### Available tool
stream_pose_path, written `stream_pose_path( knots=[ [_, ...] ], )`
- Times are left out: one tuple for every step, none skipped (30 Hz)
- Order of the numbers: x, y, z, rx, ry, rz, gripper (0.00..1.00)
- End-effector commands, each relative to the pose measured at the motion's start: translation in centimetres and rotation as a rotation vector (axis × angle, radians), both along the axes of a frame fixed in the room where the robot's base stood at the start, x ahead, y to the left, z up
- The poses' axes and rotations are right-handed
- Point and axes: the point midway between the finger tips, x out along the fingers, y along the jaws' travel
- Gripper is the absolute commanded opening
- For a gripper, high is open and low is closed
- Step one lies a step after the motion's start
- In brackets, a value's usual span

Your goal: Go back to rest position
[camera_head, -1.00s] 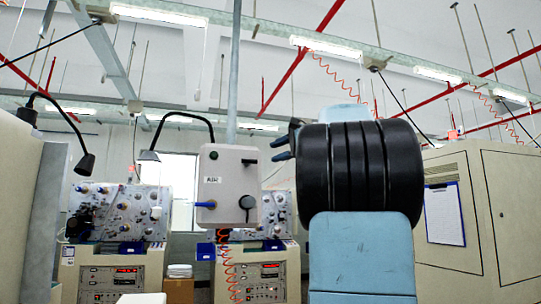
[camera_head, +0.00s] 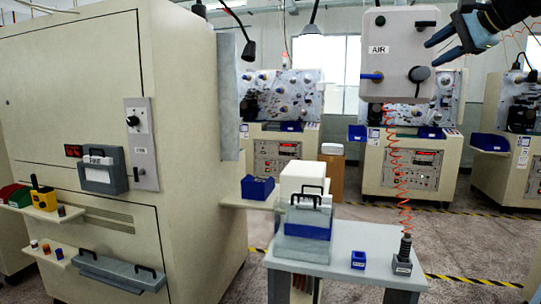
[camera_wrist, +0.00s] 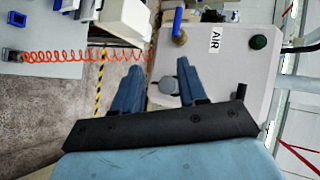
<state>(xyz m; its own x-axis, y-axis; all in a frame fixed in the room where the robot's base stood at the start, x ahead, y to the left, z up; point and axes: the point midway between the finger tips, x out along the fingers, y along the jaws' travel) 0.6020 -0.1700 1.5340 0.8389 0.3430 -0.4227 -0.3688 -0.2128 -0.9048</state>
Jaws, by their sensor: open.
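My gripper (camera_head: 437,47) is at the upper right of the head view, its two blue fingers apart and empty. The fingers point left toward the grey AIR box (camera_head: 398,62), with a gap that I cannot judge exactly. In the wrist view my gripper (camera_wrist: 155,80) shows both blue fingers spread, with nothing between them. The AIR box (camera_wrist: 222,65) lies beyond the fingertips there, with its blue-handled valve and a grey round knob.
A large beige cabinet (camera_head: 75,100) fills the left. A small table (camera_head: 345,240) holds a box with black handles, a blue cup (camera_head: 358,260) and a tool (camera_head: 403,255) on an orange coiled hose. Winding machines (camera_head: 280,110) stand behind. Floor shows at the right.

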Motion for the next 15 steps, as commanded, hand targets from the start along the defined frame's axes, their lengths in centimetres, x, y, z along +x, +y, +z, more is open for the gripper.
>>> stream_pose_path(
  knots=[
    [-1.0,2.1,-2.3,-0.051,0.032,0.036,0.42],
    [-1.6,3.2,-3.7,-0.087,0.051,0.056,0.42],
    [-2.4,4.6,-5.7,-0.136,0.076,0.085,0.42],
    [-3.0,5.6,-7.1,-0.174,0.095,0.106,0.42],
    [-3.7,6.6,-8.5,-0.214,0.112,0.13,0.42],
    [-4.7,7.8,-10.4,-0.268,0.132,0.162,0.42],
    [-5.4,8.7,-11.8,-0.309,0.148,0.186,0.42],
    [-6.2,9.6,-13.3,-0.352,0.163,0.213,0.42],
    [-7.3,10.7,-15.2,-0.411,0.181,0.248,0.42],
    [-8.2,11.5,-16.6,-0.456,0.192,0.277,0.42],
    [-9.1,12.3,-18.1,-0.501,0.206,0.306,0.42],
    [-10.3,13.1,-20.1,-0.566,0.22,0.345,0.42],
    [-11.3,13.8,-21.5,-0.614,0.229,0.377,0.42],
    [-12.2,14.3,-22.9,-0.664,0.237,0.407,0.42],
    [-13.5,15.1,-24.9,-0.731,0.249,0.45,0.42]
  ],
)
